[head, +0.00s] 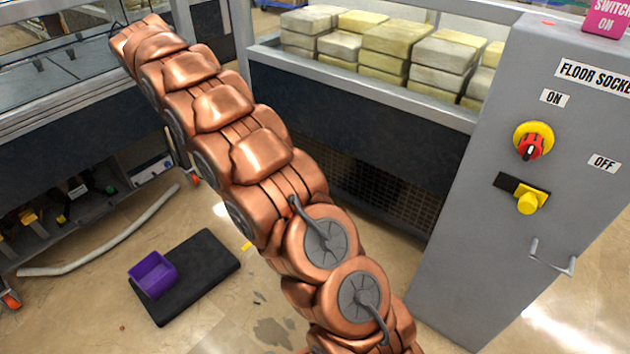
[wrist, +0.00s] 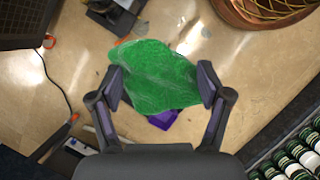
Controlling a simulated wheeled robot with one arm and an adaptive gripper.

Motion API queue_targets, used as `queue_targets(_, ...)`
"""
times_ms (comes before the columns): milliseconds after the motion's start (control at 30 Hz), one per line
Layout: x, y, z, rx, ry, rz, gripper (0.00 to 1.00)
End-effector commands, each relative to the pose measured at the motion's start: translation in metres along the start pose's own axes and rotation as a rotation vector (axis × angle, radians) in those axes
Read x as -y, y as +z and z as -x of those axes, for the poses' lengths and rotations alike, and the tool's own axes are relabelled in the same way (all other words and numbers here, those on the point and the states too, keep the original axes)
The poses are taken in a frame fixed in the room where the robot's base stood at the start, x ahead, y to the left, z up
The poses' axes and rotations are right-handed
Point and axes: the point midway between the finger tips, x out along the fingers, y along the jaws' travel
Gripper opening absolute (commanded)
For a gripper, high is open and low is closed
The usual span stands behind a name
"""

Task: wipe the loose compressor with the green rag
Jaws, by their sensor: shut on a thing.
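The green rag (wrist: 155,78) is crumpled and spans the space between the two fingertips in the wrist view. My gripper (wrist: 161,86) is shut on the rag, one fingertip at its left edge and one at its right. The rag is held over the floor, with a purple bin (wrist: 163,119) partly hidden beneath it. In the head view neither my gripper nor the rag shows. I cannot make out the loose compressor in either view.
The purple bin (head: 152,274) stands on a black mat (head: 200,270) on the floor. A grey switch cabinet (head: 480,220) stands at right. Stacked yellowish blocks (head: 398,50) sit behind. A pale hose (head: 105,240) lies left. Bottles (wrist: 290,155) fill the wrist view's lower right corner.

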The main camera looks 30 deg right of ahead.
Motion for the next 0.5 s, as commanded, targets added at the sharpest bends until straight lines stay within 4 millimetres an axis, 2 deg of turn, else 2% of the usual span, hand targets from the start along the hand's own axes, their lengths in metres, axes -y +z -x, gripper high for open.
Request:
queue_targets(33, 0.0, 0.006, 0.014, 0.0, 0.0, 0.0, 0.49)
queue_targets(300, 0.0, 0.018, 0.042, 0.0, 0.0, 0.0, 0.49)
queue_targets(500, 0.0, 0.014, 0.038, -0.005, 0.002, 0.001, 0.49)
